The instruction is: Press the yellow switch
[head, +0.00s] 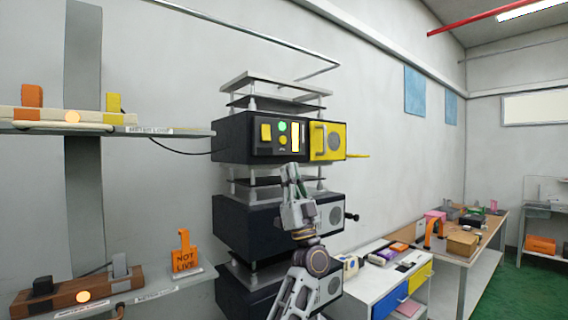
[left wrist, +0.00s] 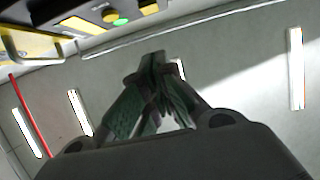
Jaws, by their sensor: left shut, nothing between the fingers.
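A black box unit (head: 232,140) on the rack carries a yellow rectangular switch (head: 266,132) on its front panel. The switch also shows at the top edge of the left wrist view (left wrist: 148,9). Beside it are a green light (head: 282,126), a round yellow button (head: 283,140) and a bright strip (head: 296,137). Another yellow block-shaped switch (head: 113,103) stands on a pale strip on the upper left shelf. My left gripper (head: 290,170) points up just below the panel, apart from the switch. Its fingers (left wrist: 152,62) are together and empty. My right gripper is not in view.
A lower black unit (head: 240,222) sits behind my arm. An orange sign (head: 184,258) stands on the lower left shelf. A cluttered bench (head: 487,238) is at right.

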